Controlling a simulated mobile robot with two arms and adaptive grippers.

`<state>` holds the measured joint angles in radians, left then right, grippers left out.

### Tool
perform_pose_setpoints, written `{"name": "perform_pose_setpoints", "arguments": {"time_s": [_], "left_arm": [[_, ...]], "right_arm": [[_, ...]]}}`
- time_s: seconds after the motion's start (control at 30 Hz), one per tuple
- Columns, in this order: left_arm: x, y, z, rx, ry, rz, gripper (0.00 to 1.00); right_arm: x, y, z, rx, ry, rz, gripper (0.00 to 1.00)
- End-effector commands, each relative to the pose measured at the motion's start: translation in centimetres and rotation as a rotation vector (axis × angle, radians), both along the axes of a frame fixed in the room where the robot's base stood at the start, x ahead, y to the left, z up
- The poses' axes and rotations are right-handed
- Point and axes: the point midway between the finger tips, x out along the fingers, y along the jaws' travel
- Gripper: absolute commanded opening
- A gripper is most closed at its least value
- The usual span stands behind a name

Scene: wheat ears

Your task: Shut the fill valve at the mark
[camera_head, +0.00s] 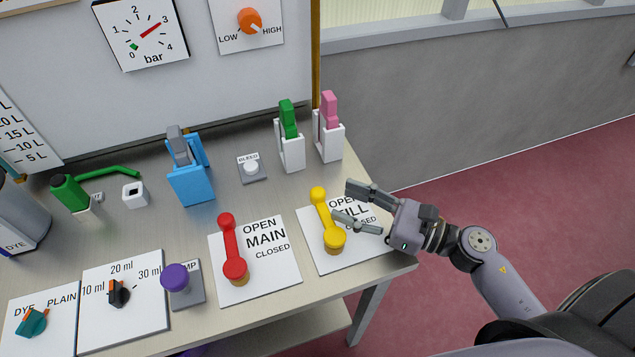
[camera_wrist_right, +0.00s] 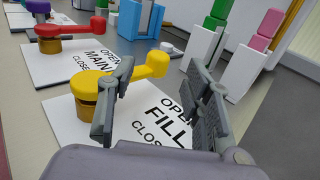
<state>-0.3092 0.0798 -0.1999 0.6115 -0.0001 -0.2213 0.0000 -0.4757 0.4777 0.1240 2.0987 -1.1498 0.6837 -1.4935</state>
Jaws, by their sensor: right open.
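The fill valve (camera_head: 334,238) is a yellow lever on a white plate (camera_head: 318,262) marked OPEN, FILL and CLOSED. Its arm points away from me, towards the back of the table, near the word OPEN. In the right wrist view, the yellow valve (camera_wrist_right: 87,88) has its arm running rightward behind one finger. My right gripper (camera_head: 343,201) is open and empty, just right of the lever, over the plate. It also shows in the right wrist view (camera_wrist_right: 160,80), where its fingers partly cover the lever and lettering. My left gripper is not in view.
The red main valve (camera_head: 232,250) stands left. A level scale (camera_head: 22,130) with litre marks is at the left edge; I see no liquid level. A pressure dial (camera_head: 140,34) points near 3. White holders with green (camera_head: 290,140) and pink (camera_head: 328,135) pieces stand behind.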

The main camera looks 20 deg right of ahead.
Motion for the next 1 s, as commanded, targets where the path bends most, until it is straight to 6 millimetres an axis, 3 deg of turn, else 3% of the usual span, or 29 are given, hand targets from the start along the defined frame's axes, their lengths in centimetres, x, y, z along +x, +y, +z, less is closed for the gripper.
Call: {"name": "perform_pose_setpoints", "arguments": {"time_s": [0.2,0.4,0.77,1.0], "left_arm": [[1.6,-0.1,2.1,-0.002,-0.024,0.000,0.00],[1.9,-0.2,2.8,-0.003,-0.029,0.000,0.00],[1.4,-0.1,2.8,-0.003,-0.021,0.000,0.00],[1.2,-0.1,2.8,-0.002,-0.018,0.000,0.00]], "right_arm": [[3.0,3.2,0.5,0.002,-0.002,0.002,0.46],[4.5,4.8,0.2,0.001,0.000,0.000,0.46],[4.9,5.3,0.0,0.000,0.000,0.001,0.46],[4.8,5.2,0.0,0.000,0.000,0.000,0.31]]}}
